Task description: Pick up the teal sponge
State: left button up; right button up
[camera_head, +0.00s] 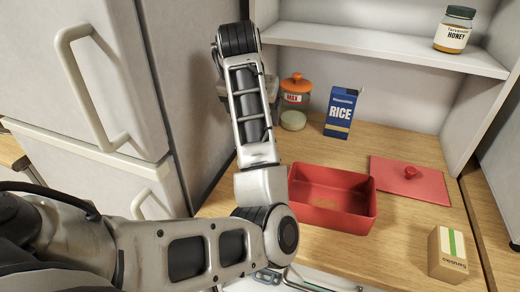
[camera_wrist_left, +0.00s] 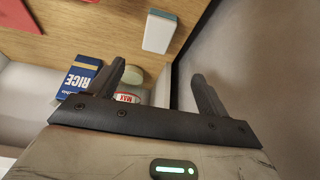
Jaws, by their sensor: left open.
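A white block with a teal face, the sponge (camera_wrist_left: 160,31), lies on the wooden counter in the left wrist view. It is beyond my fingertips, near the counter's side edge. In the head view my left arm hides it. My left gripper (camera_wrist_left: 158,72) is open and empty, with its two fingers wide apart and clear of the sponge. In the head view the gripper is mostly hidden behind my own wrist. My right gripper is not in view.
A red open box (camera_head: 335,215) and a red lid with a knob (camera_head: 425,185) are on the counter. An orange-lidded jar (camera_head: 295,92), a rice box (camera_head: 341,112) and a small carton (camera_head: 447,255) stand there too.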

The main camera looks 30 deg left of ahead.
pick_arm(q)
jog(key=shift+m, duration=0.3)
jog(key=x, duration=0.9)
jog(key=shift+w+d+f, duration=0.1)
jog(key=shift+d+f, duration=0.2)
jog(key=shift+x, duration=3.05)
jog(key=c, duration=1.1)
